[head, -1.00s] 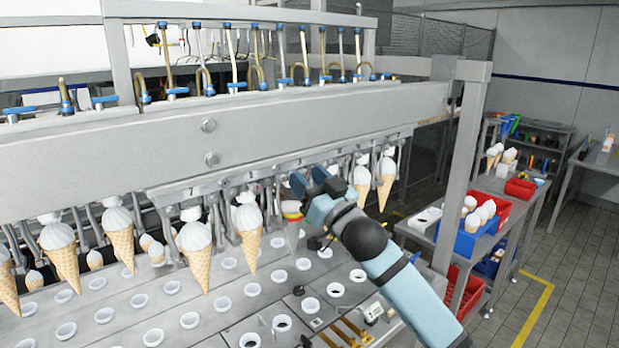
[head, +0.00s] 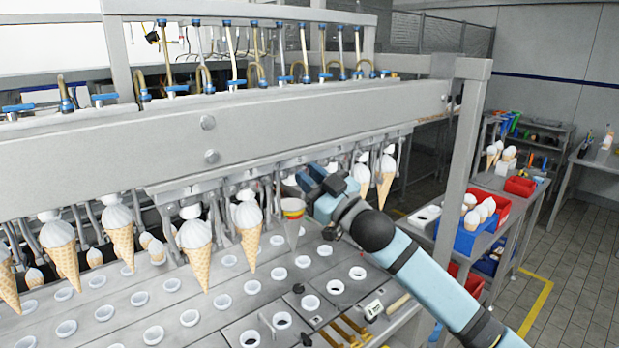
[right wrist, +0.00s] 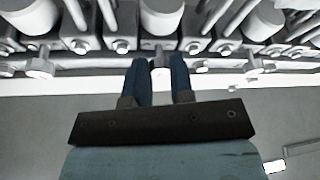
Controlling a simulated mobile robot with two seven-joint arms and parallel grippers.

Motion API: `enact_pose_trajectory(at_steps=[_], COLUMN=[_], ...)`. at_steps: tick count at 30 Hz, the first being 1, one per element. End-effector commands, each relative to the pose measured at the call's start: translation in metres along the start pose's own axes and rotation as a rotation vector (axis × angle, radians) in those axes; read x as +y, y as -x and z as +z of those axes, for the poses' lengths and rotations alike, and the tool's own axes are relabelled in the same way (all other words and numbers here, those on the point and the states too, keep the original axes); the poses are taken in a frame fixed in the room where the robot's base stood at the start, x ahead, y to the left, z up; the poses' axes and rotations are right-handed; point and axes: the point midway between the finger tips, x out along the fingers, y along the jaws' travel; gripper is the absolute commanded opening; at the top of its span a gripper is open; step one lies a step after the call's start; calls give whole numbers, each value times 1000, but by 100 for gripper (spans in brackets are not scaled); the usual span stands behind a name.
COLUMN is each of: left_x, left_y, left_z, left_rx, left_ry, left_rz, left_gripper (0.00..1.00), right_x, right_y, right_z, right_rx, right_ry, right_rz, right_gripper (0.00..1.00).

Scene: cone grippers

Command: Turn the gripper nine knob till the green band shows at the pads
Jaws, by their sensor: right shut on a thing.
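A grey test cone (head: 293,232) hangs tip down under the rail, left of my right gripper. Coloured bands ring its upper part; I make out red and yellow (head: 292,208), and cannot tell whether green shows at the pads. My right gripper (head: 312,180) is up at the row of cone grippers. In the right wrist view its two blue fingers (right wrist: 161,82) are shut on a small metal knob (right wrist: 159,66), mostly hidden between them. The knob is hidden in the head view. My left gripper is not in view.
Several ice-cream cones (head: 197,262) hang along the rail left of the test cone. A plate with white-rimmed holes (head: 190,318) lies below. Brass bars (head: 352,328) and a small gauge (head: 373,309) lie at its right end. A steel post (head: 462,150) stands right of my arm.

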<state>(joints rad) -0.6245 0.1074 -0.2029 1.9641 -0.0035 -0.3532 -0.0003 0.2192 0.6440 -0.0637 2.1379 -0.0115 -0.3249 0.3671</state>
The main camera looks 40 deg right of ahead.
Motion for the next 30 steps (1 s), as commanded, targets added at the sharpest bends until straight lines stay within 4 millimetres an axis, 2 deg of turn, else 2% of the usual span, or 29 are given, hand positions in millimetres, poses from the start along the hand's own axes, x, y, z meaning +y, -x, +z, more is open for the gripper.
enact_pose_trajectory(at_steps=[6,7,10,18,22,26,30], left_x=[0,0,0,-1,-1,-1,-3], left_y=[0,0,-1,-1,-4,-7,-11], left_z=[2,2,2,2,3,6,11], left_rx=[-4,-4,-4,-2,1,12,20], left_ry=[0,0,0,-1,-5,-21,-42], left_rz=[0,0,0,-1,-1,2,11], left_gripper=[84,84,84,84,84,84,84], right_x=[0,0,0,0,-1,-2,-3], right_y=[0,0,0,0,8,30,62], right_z=[0,0,0,0,2,4,6], right_rx=[-1,-1,-1,0,-1,-1,-3], right_ry=[-1,-1,-1,-2,-2,0,-1], right_rz=[0,0,0,0,0,-2,-2], right_gripper=[0,24,47,48,48,48,48])
